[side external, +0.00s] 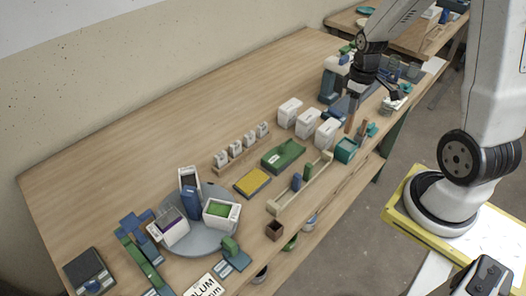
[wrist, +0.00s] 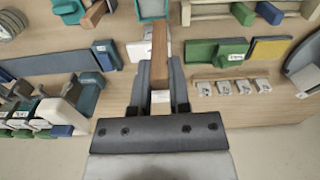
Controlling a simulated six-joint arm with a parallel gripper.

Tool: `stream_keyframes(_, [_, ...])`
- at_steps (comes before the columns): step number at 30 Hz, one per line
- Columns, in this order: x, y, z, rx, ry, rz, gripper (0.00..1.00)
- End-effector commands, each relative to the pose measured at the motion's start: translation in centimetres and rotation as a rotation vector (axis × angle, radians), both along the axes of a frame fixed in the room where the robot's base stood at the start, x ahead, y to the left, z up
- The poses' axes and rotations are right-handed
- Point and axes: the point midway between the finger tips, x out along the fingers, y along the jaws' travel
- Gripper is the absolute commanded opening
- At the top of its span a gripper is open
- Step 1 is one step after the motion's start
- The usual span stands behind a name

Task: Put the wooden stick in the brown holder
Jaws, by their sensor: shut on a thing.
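My gripper (side external: 353,97) is shut on the wooden stick (side external: 350,122), which hangs below the fingers at the far right part of the bench. In the wrist view the stick (wrist: 160,45) is clamped between the two fingers of my gripper (wrist: 160,78) and points away from the camera. A small brown open box (side external: 274,230), which looks like the brown holder, stands near the bench's front edge, well to the left of my gripper. I cannot make out this box in the wrist view.
A teal open box (side external: 345,150) stands close to the stick. White containers (side external: 308,123) stand left of my gripper. A long pale tray (side external: 300,186) with blue and green pieces lies between the teal and brown boxes. A round grey plate (side external: 205,243) holds several containers.

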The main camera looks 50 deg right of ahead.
Motion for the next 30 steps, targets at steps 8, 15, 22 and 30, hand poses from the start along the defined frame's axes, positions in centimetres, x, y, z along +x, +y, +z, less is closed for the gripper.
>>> stream_keyframes(8, [1.9,4.6,-0.4,0.001,0.001,0.105,0.00])
stream_keyframes(15, [3.3,9.7,-0.9,0.000,0.000,0.217,0.00])
stream_keyframes(22, [3.7,14.7,-1.3,0.001,0.001,0.323,0.00])
stream_keyframes(30, [3.2,20.5,-1.8,0.001,0.001,0.449,0.00])
